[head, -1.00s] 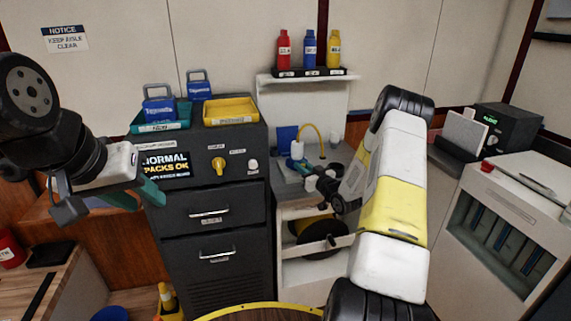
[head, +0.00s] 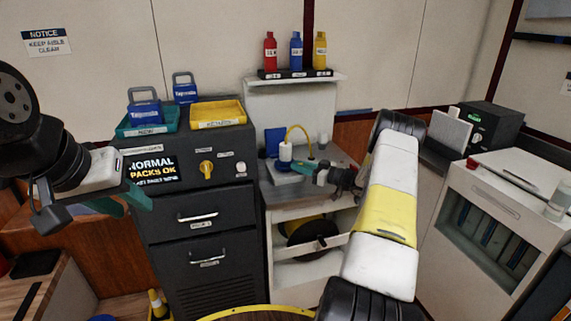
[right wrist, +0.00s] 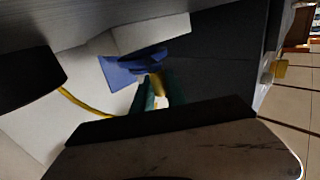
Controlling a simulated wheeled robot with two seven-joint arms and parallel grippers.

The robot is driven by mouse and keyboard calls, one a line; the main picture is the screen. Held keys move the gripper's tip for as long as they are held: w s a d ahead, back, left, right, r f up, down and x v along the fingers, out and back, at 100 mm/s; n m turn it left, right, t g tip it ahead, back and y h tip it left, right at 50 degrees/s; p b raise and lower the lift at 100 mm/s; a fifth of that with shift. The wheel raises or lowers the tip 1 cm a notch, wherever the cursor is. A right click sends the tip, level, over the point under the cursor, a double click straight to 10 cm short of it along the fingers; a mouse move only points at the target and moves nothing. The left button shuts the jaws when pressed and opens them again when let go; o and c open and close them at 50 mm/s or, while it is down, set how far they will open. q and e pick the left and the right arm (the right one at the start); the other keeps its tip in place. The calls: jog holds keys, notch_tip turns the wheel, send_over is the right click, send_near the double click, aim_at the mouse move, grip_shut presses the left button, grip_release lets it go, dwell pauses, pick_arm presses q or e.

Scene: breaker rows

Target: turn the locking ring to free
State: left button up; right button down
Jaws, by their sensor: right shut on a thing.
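A white upright fitting (head: 285,153) with a yellow hose (head: 300,130) stands on the small bench between the cabinet and my right arm. A blue square plate (head: 273,141) is behind it. My right gripper (head: 297,168) reaches in from the right at the foot of the fitting. In the right wrist view its teal fingers (right wrist: 154,92) are shut on a small yellow part beside a blue round piece (right wrist: 146,66), which looks like the locking ring; the fingers hide much of it. My left gripper (head: 125,203) is open and empty in front of the dark cabinet.
A shelf above the bench holds red, blue and yellow bottles (head: 296,50). A white unit (head: 500,215) stands at right.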

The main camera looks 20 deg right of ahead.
jog(key=shift+a+r, duration=0.1)
jog(key=c, duration=1.4)
grip_release()
jog(key=v, duration=0.7)
jog(key=shift+s+d, duration=0.25)
